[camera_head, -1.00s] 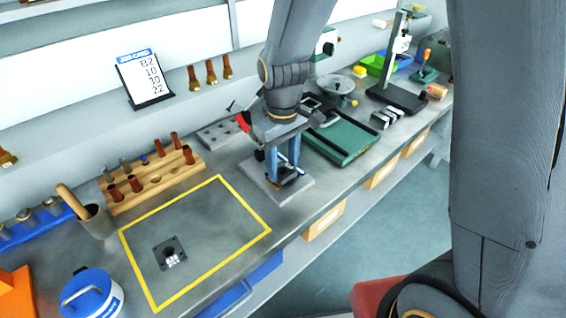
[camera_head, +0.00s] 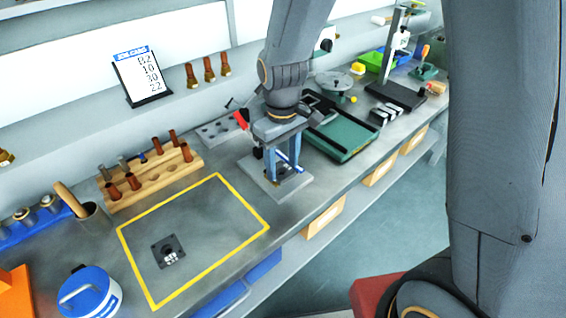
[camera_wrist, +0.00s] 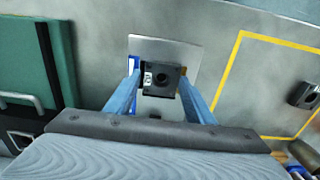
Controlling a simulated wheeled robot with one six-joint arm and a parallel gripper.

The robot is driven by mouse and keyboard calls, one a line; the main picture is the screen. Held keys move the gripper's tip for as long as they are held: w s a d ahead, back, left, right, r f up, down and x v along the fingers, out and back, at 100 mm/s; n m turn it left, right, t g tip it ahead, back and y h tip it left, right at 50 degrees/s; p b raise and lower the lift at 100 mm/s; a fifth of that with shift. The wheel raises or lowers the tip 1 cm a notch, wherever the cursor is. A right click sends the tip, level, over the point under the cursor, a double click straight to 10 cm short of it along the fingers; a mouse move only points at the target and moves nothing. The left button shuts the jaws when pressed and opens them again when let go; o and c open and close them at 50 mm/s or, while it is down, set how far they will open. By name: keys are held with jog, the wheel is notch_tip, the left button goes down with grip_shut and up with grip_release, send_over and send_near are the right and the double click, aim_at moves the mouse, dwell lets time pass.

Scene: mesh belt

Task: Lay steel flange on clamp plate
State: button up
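A dark square steel flange (camera_wrist: 164,80) with a round hole and a small white label sits between my fingertips in the wrist view. Both blue fingers of my gripper (camera_wrist: 160,74) are beside its edges and appear to touch them. Below is a light grey square clamp plate (camera_wrist: 165,45) on the bench, also seen in the head view (camera_head: 262,183). My gripper (camera_head: 285,168) points down over this plate. Whether the flange touches the plate is hard to tell.
A similar dark square part (camera_head: 168,251) lies inside a yellow outline. A wooden peg rack (camera_head: 150,178) stands left of my gripper, a green case (camera_head: 345,138) right. A blue-lidded pot (camera_head: 90,294) stands at the near left. Most of the outlined area is clear.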

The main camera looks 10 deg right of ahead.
aim_at(281, 174)
jog(key=shift+s+a+f, duration=0.1)
jog(key=shift+s+f, duration=0.15)
notch_tip(281, 174, up, 13)
jog(key=b, duration=0.2)
jog(key=s+d+f+m, duration=0.3)
jog(key=d+f, duration=0.1)
jog(key=d, duration=0.2)
jog(key=s+d+f+m+t, duration=0.1)
jog(key=s+d+f+m, duration=0.2)
jog(key=d, duration=0.4)
notch_tip(281, 174, down, 2)
jog(key=shift+s+f+m, duration=0.2)
jog(key=shift+s+m, duration=0.2)
jog(key=shift+s, duration=0.35)
